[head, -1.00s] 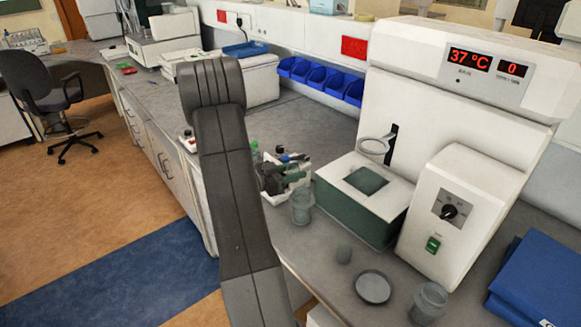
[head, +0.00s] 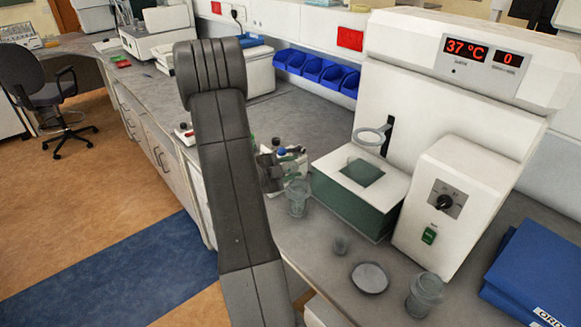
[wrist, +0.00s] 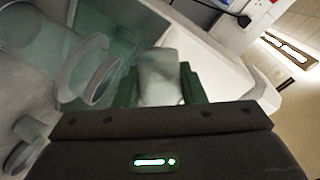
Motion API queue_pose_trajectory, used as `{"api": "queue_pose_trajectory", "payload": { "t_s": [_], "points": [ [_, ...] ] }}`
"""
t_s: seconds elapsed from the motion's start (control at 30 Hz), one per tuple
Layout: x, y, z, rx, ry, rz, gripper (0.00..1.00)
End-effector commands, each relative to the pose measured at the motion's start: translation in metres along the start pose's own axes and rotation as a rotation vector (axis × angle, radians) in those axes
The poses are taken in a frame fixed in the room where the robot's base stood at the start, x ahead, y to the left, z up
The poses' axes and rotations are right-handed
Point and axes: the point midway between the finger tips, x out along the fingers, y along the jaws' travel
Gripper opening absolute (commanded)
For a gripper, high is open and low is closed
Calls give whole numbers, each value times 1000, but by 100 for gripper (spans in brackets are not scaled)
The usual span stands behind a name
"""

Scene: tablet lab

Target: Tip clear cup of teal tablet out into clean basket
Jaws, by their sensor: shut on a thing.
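My gripper is shut on a pale translucent cup (wrist: 160,75), gripped between its green fingers in the wrist view. No teal tablet can be made out in it. In the head view my gripper (head: 292,161) is above the bench, left of the green-sided bath, partly behind my arm; the held cup is hard to pick out there. A clear round vessel (head: 298,199) stands on the bench just below the gripper. I cannot tell which vessel is the clean basket.
A white-topped bath (head: 338,205) stands before the tester (head: 412,110), with a pale ring (head: 369,138) above it. A round dish (head: 370,278) lies at the front. Blue binders (head: 530,270) are at right. Bench between bath and dish is mostly clear.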

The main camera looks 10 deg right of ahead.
Motion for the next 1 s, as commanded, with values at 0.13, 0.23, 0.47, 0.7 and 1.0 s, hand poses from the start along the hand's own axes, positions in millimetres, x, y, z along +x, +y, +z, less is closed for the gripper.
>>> {"api": "queue_pose_trajectory", "payload": {
  "t_s": [0.13,0.23,0.47,0.7,1.0],
  "points": [
    [1,4,-1,157,-32,-7,24],
    [1,4,0,190,-39,-9,24],
    [1,5,-2,277,-57,-14,24],
    [1,7,-3,368,-76,-18,24],
    [2,9,-4,476,-98,-23,24]
  ]
}}
